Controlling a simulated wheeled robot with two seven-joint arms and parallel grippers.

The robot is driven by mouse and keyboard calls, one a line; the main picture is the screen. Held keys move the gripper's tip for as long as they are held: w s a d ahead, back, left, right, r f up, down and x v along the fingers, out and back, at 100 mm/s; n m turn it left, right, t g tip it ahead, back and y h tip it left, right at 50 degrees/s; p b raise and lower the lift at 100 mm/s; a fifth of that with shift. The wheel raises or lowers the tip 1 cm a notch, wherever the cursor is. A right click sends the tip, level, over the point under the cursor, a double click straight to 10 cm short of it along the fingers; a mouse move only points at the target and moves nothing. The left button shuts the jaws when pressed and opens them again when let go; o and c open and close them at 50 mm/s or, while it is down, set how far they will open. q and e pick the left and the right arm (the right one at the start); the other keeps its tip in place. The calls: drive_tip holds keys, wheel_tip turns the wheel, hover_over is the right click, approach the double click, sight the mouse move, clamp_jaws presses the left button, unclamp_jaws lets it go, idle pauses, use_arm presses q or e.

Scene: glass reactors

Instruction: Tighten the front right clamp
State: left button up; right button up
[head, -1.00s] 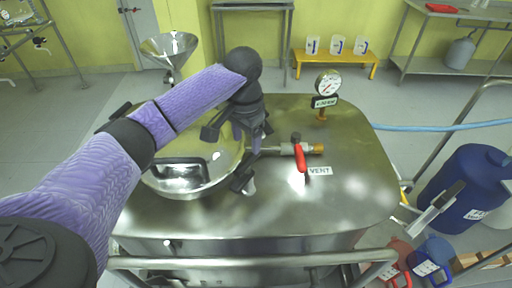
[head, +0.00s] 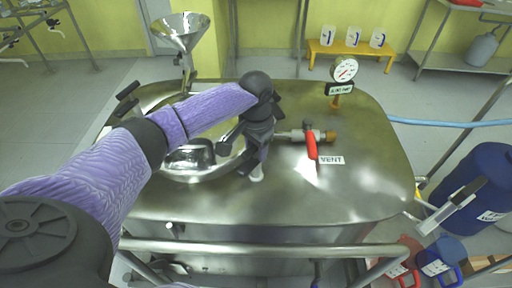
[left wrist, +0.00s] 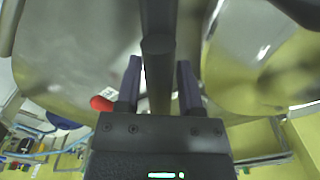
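My left gripper (head: 256,158) is over the right rim of the round lid on the steel reactor, pointing down. The front right clamp is mostly hidden by it in the head view; a pale tip (head: 257,174) shows just below the gripper. In the left wrist view a dark bar (left wrist: 158,70), seemingly the clamp's handle, runs between the two fingers. The fingers stand apart on either side of it, with a narrow gap showing on the left, so the gripper looks open around it. The round lid (head: 188,172) is partly hidden by my left arm. My right gripper is not in view.
A valve with a red handle (head: 312,146) and a VENT label (head: 331,160) lie right of the gripper. A pressure gauge (head: 344,69) stands behind. Dark handles (head: 127,91) stand at the lid's left. A steel rail (head: 260,248) runs along the front.

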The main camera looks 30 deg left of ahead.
use_arm(q)
clamp_jaws()
drive_tip(key=m+p, duration=0.2)
drive_tip(key=shift+r+p, duration=0.25)
drive_tip(key=shift+p, duration=0.15)
drive_tip(key=m+p, duration=0.2)
drive_tip(key=m, duration=0.2)
drive_tip(key=shift+f, duration=0.1)
drive_tip(key=m+p, duration=0.1)
drive_tip(key=m, duration=0.1)
drive_tip(key=shift+m, duration=0.3)
drive_tip(key=m+p, duration=0.1)
drive_tip(key=m, duration=0.1)
drive_tip(key=shift+f+m, duration=0.1)
drive_tip(key=shift+m, duration=0.3)
drive_tip(key=m, duration=0.3)
drive_tip(key=shift+m, duration=1.7)
drive_tip(key=shift+m, duration=0.3)
